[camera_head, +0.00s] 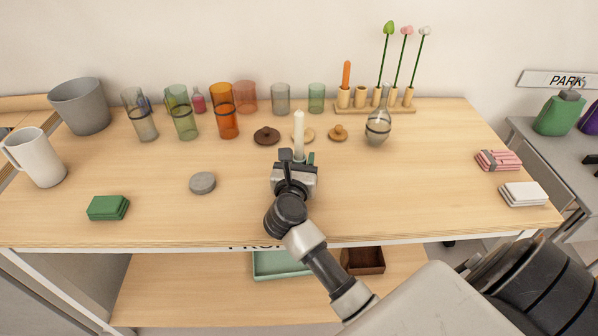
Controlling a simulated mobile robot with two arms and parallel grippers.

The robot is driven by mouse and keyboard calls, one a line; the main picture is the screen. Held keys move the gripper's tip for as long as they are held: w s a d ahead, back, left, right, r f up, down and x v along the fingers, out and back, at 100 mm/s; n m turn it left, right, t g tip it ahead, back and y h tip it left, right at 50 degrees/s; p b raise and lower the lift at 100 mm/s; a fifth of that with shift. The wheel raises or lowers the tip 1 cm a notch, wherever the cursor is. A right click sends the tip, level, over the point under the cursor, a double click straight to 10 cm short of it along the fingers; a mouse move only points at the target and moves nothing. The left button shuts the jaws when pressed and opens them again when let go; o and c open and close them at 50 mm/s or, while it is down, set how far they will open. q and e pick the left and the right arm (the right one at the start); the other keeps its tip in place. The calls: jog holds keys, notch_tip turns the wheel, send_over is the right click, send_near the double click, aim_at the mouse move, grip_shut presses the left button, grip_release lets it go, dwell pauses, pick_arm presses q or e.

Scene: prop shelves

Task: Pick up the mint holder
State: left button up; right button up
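My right gripper (297,160) reaches in from the lower right over the middle of the table. A white candle (298,135) stands upright just beyond it, in line with its fingers. A small green patch (311,157) shows at the right fingertip; it may be part of the mint holder, but the gripper hides most of what is there. I cannot tell whether the fingers touch or grip anything. My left gripper is not in view.
Brown lids (267,135) stand beyond the gripper, and a grey disc (202,183) lies to its left. Coloured glasses (227,120) line the back left. A glass vase (378,128) stands at right near a wooden rack (350,107).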

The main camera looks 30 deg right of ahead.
jog(key=c, duration=0.6)
jog(key=shift+c, duration=0.2)
